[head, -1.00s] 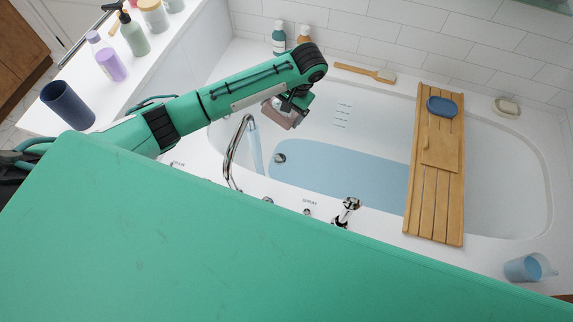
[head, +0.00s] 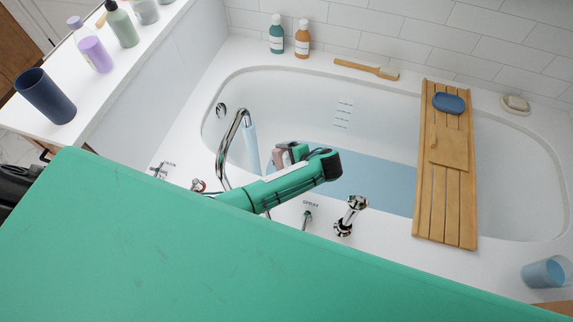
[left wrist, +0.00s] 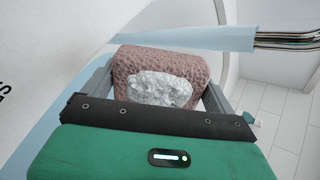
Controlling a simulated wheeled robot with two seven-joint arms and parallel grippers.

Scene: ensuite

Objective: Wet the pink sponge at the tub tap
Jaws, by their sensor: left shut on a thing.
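The pink sponge (left wrist: 150,66) sits between the two fingers of my left gripper (left wrist: 160,82), with a whitish, foam-like patch on the side facing the wrist camera. In the head view the left gripper (head: 290,153) is low over the tub, right of the tap, and only a bit of the sponge (head: 278,158) shows. The chrome tub tap (head: 225,150) runs a blue stream of water (head: 251,148). In the left wrist view the stream (left wrist: 200,40) passes by the sponge's far edge; I cannot tell if they touch. My right gripper is out of view.
The tub (head: 385,100) holds shallow blue water (head: 370,185). A wooden bath rack (head: 425,200) with a blue dish (head: 448,103) crosses it at the right. Chrome fittings (head: 350,215) stand on the near rim.

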